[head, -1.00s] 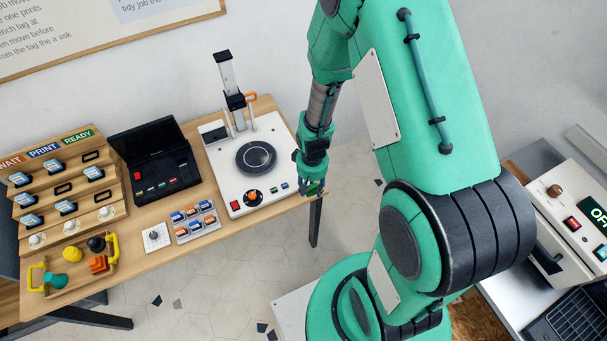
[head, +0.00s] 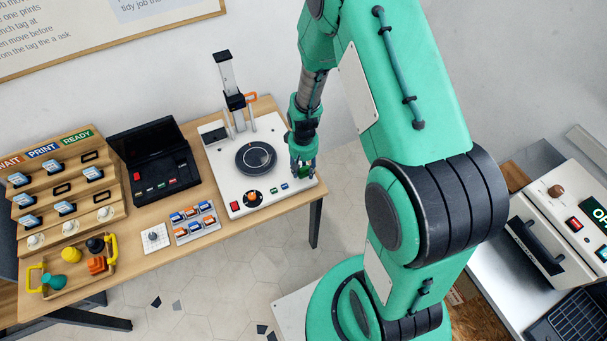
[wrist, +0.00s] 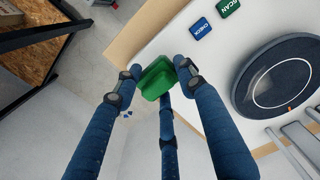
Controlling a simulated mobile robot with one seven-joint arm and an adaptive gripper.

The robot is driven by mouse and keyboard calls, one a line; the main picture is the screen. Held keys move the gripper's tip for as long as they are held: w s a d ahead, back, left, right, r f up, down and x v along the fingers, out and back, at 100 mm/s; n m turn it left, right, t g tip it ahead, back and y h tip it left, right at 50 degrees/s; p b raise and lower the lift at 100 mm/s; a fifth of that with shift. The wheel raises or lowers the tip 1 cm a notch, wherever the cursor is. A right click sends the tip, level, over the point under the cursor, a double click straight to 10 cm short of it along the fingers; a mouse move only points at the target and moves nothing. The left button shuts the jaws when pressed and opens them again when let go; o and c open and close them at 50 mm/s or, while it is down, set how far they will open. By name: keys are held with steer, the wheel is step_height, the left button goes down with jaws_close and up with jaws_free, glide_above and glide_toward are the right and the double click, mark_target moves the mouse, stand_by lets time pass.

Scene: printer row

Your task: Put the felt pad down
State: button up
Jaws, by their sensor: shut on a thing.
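My gripper (wrist: 157,80) is shut on a small green block-like piece, the felt pad (wrist: 157,77), held between its blue fingertips in the wrist view. In the head view my gripper (head: 303,168) is at the right edge of the white scanner (head: 215,134), to the right of its dark round turntable (head: 256,158). The turntable (wrist: 285,75) is bare in the wrist view. The pad appears to be above the scanner's edge; I cannot tell the exact height.
Blue and green buttons (wrist: 200,28) sit on the scanner near the pad. A column (head: 229,80) rises behind the turntable. The wooden table (head: 225,232) also holds a black case (head: 155,165), a block tray (head: 194,222) and a stepped rack (head: 70,185).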

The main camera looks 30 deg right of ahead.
mark_target(304, 175)
steer(key=shift+f, duration=1.65)
steer(key=shift+f+b, duration=0.1)
steer(key=shift+b, duration=0.2)
steer(key=o, duration=1.2)
steer(key=shift+o, duration=0.2)
step_height(304, 175, up, 12)
steer(key=shift+r+p, duration=0.15)
steer(key=shift+p, duration=0.75)
